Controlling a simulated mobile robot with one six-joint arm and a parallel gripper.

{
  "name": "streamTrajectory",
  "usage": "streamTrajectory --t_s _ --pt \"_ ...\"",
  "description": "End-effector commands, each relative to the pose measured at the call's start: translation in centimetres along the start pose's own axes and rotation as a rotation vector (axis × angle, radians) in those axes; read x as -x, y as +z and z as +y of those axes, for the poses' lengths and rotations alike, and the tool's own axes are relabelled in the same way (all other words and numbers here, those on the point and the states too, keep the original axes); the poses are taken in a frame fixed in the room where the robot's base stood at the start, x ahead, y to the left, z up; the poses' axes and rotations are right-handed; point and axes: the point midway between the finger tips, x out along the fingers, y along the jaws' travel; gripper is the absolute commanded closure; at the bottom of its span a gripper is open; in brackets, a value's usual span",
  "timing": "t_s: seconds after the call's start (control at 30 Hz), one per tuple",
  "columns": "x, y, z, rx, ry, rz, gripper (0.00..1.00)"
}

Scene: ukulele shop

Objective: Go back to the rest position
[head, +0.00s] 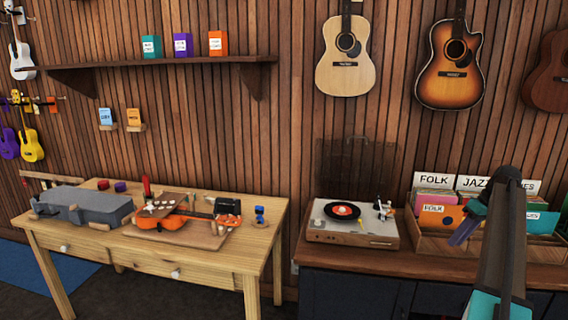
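My arm rises at the right of the head view, and my gripper (462,234) hangs from its bent end, pointing down and left. It is in front of the record crate (450,247), above the dark cabinet. I cannot make out whether its fingers are apart or closed, and no held object can be made out. My arm hides part of the crate and the records behind it.
A turntable (330,232) with a record sits left of the crate on the cabinet (350,260). A wooden workbench (85,243) at the left holds an orange ukulele (172,222) and a grey case (82,204). Guitars (345,70) hang on the wall.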

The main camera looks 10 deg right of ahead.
Motion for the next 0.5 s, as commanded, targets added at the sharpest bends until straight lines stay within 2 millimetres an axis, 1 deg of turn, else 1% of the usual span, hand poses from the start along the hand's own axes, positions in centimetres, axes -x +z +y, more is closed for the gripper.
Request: streamTrajectory --t_s 0.03,0.07,0.17,0.2,0.23,0.37,0.4,0.47,0.5 --pt "-1.3 -0.6 -0.4 0.009 -0.013 -0.009 0.76" --pt "-1.9 -0.9 -0.7 0.013 -0.019 -0.014 0.76" --pt "-4.7 -1.9 -1.7 0.031 -0.045 -0.034 0.76" --pt "-6.1 -2.3 -2.3 0.04 -0.058 -0.044 0.76" --pt "-7.1 -2.7 -2.8 0.046 -0.068 -0.052 0.76" --pt "-12.9 -3.7 -5.5 0.078 -0.121 -0.097 0.76" --pt "-14.7 -3.9 -6.5 0.087 -0.136 -0.113 0.76" --pt "-17.4 -4.0 -7.9 0.101 -0.158 -0.136 0.76" --pt "-19.1 -4.0 -8.9 0.109 -0.173 -0.153 0.76"
